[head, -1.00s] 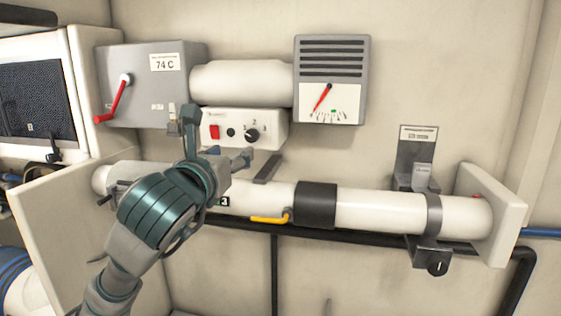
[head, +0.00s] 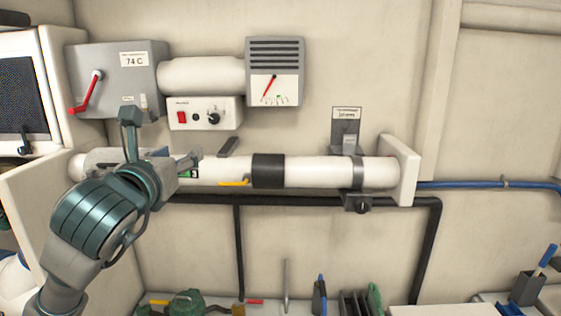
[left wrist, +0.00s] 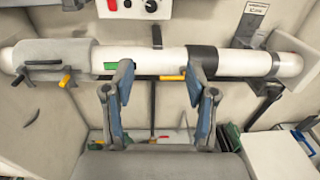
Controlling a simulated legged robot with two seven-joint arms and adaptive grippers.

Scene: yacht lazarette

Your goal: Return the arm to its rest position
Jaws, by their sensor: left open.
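My left arm (head: 95,222) reaches in from the left in the head view, teal and grey. My left gripper (head: 160,138) is open and empty, its two fingers spread apart in front of the white horizontal cylinder (head: 325,171). In the left wrist view, the open fingers (left wrist: 160,80) point toward the cylinder, with nothing between them but the view of its lower side and the wall. I cannot tell exactly how far the fingertips are from the cylinder. My right gripper is not in view.
A grey box with a red lever (head: 86,92), a control box (head: 204,114) and a gauge (head: 275,88) hang above the cylinder. A yellow handle (head: 235,183) sits under it. Tools, including a blue-handled one (head: 319,292), stand below. The wall at right is mostly bare.

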